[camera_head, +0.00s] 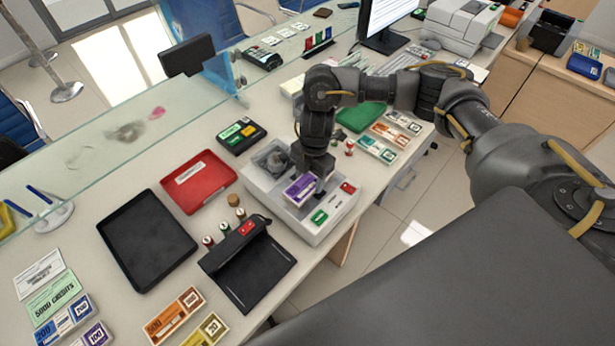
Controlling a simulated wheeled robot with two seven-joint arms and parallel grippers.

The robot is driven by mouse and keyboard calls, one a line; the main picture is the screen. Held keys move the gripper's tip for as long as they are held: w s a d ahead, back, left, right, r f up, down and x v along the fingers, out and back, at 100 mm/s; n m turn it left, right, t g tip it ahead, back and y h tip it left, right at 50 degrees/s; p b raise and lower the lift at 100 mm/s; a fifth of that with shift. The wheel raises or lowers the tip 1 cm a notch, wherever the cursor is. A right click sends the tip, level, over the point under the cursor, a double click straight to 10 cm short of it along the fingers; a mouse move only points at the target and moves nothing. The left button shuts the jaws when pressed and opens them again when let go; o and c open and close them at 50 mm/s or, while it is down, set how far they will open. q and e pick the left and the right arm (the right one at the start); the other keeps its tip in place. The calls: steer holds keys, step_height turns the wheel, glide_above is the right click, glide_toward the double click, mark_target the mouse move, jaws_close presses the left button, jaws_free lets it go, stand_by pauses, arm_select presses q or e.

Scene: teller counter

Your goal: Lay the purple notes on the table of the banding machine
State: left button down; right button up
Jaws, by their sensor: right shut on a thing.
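The purple notes (299,190) are a small flat bundle with a white-and-purple face. They are at the tips of my right gripper (312,179), over the light grey banding machine (332,221). My right gripper points down and is shut on the notes. The machine has a flat top with a green key and a red key on its near and right parts. The arm and gripper hide part of its back. I cannot tell whether the notes touch the machine's table. My left gripper is not in view.
A black device with a red display (247,264) stands left of the machine. A red tray (198,181) and a black tray (146,240) lie farther left. Other note bundles (173,314) lie along the front edge. A glass screen (110,128) runs along the back.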

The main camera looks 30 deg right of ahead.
mark_target(313, 178)
steer(key=o, duration=1)
steer(key=shift+f, duration=0.1)
steer(key=shift+r, duration=0.3)
steer(key=r, duration=0.4)
steer(key=d+r, duration=0.1)
steer(key=r, duration=0.2)
steer(key=r+b, duration=0.1)
steer(key=r, duration=0.3)
steer(key=shift+w+d+r, duration=0.15)
steer(key=shift+w+r, duration=0.1)
steer(key=shift+r, duration=0.1)
